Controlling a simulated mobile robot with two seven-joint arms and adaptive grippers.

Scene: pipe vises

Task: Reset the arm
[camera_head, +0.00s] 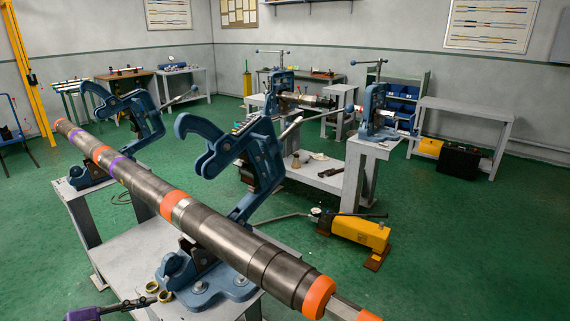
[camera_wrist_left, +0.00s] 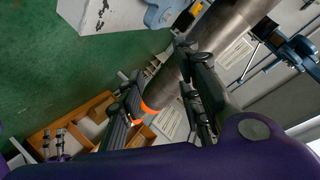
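My left gripper (camera_head: 138,304) is at the lower left of the head view, left of the near vise's base and apart from the pipe. In the left wrist view its two dark fingers (camera_wrist_left: 158,62) stand apart with nothing held between them. A long grey pipe (camera_head: 235,232) with orange and purple bands lies across two blue vises. It also shows behind the fingers in the left wrist view (camera_wrist_left: 220,32). The near vise (camera_head: 259,160) and the far vise (camera_head: 140,106) have their hooked upper parts swung up, clear of the pipe. My right gripper is not in view.
Brass rings (camera_head: 164,295) lie on the grey bench (camera_head: 135,246) close to my left gripper. A yellow pump (camera_head: 360,231) stands on the green floor. Another bench (camera_head: 372,150) with a vise stands behind.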

